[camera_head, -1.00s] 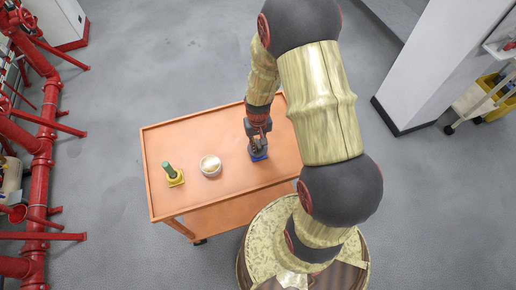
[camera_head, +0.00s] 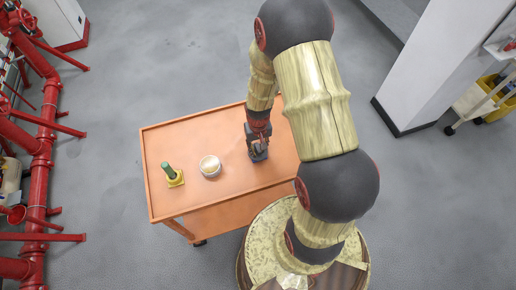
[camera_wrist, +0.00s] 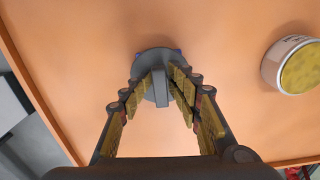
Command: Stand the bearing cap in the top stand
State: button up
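A dark grey disc with an upright fin, which I take for the bearing cap (camera_wrist: 159,98), sits at the right part of the orange cart top. Blue corners of a stand (camera_head: 261,158) show beneath it. My gripper (camera_wrist: 161,76) points down over it, one finger on each side of the fin. Gaps show between the finger pads and the fin, so it looks open; contact at the tips is hidden. The gripper also shows in the head view (camera_head: 258,150), covering most of the cap. A yellow stand (camera_head: 176,180) with a green post (camera_head: 168,171) is at the left.
The orange cart top (camera_head: 190,140) has a raised rim and is otherwise clear. Red pipes (camera_head: 45,150) stand far left.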

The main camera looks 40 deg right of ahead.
notch_tip(320, 180, up, 12)
jog(key=p, duration=0.2)
notch_tip(320, 180, up, 16)
jog(key=r+n+t, duration=0.1)
jog(key=n+t, duration=0.1)
jog(key=t, duration=0.1)
send_over(258, 148)
jog(key=a, duration=0.6)
jog(key=s+a+r+n+t, duration=0.1)
jog(key=s+a+r, duration=0.2)
jog(key=s+r, duration=0.3)
jog(key=s+a+r+t, duration=0.1)
jog(key=s+a+r, duration=0.2)
jog(key=s+r, duration=0.3)
jog(key=shift+r+n+t, duration=0.3)
jog(key=shift+r+n, duration=0.1)
jog(key=shift+r, duration=0.25)
notch_tip(258, 148, down, 6)
jog(key=b, duration=0.6)
jog(key=shift+f, duration=0.15)
